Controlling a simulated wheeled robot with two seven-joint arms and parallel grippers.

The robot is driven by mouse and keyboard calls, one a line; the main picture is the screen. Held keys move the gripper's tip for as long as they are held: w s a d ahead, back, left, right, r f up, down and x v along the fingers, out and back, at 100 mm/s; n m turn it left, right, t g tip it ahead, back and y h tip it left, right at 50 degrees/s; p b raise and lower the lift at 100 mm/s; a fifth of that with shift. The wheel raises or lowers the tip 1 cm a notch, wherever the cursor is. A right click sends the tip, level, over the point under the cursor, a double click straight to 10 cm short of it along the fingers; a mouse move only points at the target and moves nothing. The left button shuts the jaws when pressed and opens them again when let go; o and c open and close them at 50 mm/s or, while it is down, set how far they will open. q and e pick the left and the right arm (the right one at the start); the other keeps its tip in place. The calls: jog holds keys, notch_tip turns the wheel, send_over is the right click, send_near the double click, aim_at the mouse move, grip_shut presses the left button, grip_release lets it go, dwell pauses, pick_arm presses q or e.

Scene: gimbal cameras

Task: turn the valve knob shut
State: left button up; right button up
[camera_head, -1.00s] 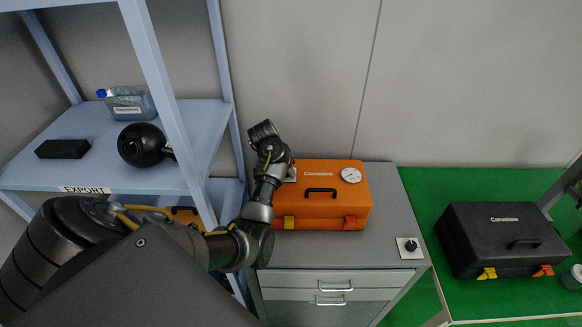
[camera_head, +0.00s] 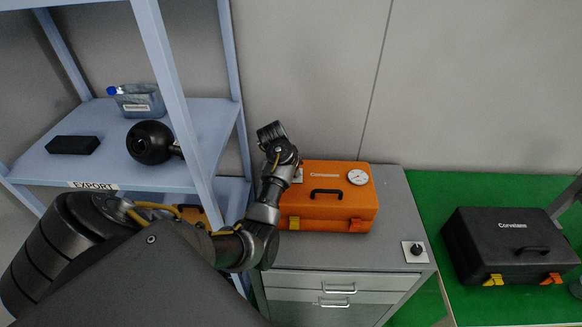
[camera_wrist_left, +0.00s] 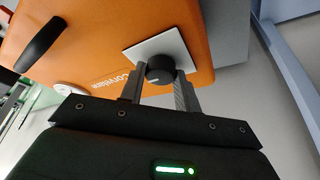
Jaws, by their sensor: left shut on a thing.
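A black valve knob (camera_wrist_left: 160,69) sits on a square white plate (camera_wrist_left: 158,50) fixed to the orange case (camera_wrist_left: 95,45). In the head view only a sliver of this plate (camera_head: 298,175) shows at the case's upper left, and the knob is hidden behind my left wrist. My left gripper (camera_wrist_left: 161,76) is shut on the knob, with one finger on each side of it. The knob's turn angle is hard to tell. A second black knob (camera_head: 416,249) on a white plate lies on the grey cabinet, right of the case. My right gripper is not in view.
A round white gauge (camera_head: 358,177) and a black handle (camera_head: 326,192) are on the orange case. The grey cabinet (camera_head: 385,215) holds it. A blue shelf (camera_head: 110,165) stands close left of my arm. A black case (camera_head: 510,245) lies on the green surface at right.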

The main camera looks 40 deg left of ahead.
pick_arm(q)
jog(key=n+y, duration=0.2)
jog(key=n, duration=0.2)
jog(key=shift+n, duration=0.4)
jog(key=n+g+y, duration=0.1)
jog(key=n, duration=0.3)
jog(key=shift+d, duration=0.15)
jog(key=n+g, duration=0.1)
jog(key=n, duration=0.2)
jog(key=n+y, duration=0.1)
jog(key=n, duration=0.1)
jog(key=shift+w+d+n+g+y, duration=0.1)
jog(key=shift+w+n+g+y, duration=0.1)
jog(key=shift+n+g+y, duration=0.15)
jog(key=shift+n+g, duration=0.65)
jog(key=shift+n, duration=0.8)
jog(key=o, duration=1)
jog(key=shift+d, duration=0.1)
